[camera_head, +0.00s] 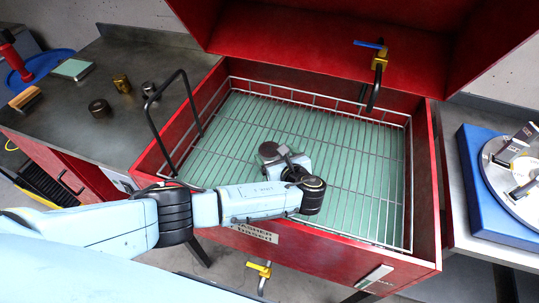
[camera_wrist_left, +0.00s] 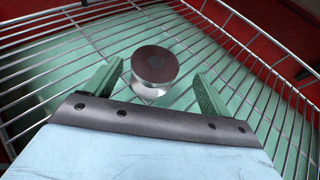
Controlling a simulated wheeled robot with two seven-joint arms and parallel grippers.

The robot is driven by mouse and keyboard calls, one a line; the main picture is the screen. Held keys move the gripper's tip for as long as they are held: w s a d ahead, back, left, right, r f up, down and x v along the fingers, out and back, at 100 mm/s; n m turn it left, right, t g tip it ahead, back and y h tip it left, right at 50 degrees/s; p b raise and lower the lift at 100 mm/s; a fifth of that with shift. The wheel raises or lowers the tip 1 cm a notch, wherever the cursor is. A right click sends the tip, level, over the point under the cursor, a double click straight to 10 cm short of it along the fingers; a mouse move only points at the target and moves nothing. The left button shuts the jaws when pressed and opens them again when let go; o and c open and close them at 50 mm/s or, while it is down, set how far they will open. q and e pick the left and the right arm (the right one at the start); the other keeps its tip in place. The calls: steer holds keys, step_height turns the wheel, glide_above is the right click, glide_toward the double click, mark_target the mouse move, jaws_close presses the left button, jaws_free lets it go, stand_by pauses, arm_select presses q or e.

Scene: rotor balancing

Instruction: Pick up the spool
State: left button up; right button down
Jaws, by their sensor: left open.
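The spool (camera_wrist_left: 154,68) is a grey metal piece with a round flat top, standing on the wire rack inside the red washer. It shows just beyond and between the fingertips in the left wrist view. In the head view the spool (camera_head: 269,151) shows partly, beside the gripper. My left gripper (camera_wrist_left: 157,85) is open, its two green fingers on either side of the spool with gaps showing. In the head view my left gripper (camera_head: 284,157) is over the middle of the rack. My right gripper is not in view.
The wire basket (camera_head: 345,165) is otherwise empty, with raised wire sides and a black handle (camera_head: 157,130) at left. The red lid (camera_head: 300,45) stands open behind. Several metal pieces stand on the left bench (camera_head: 130,60). A blue rotor stand (camera_head: 480,190) is at right.

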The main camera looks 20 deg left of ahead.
mark_target(271, 151)
arm_select(q)
steer(key=x, duration=0.2)
steer(key=b+x, duration=0.1)
steer(key=x, duration=0.2)
steer(key=shift+s+a, duration=0.1)
steer(key=shift+a, duration=0.25)
steer(key=c, duration=1.2)
steer(key=shift+r, duration=0.15)
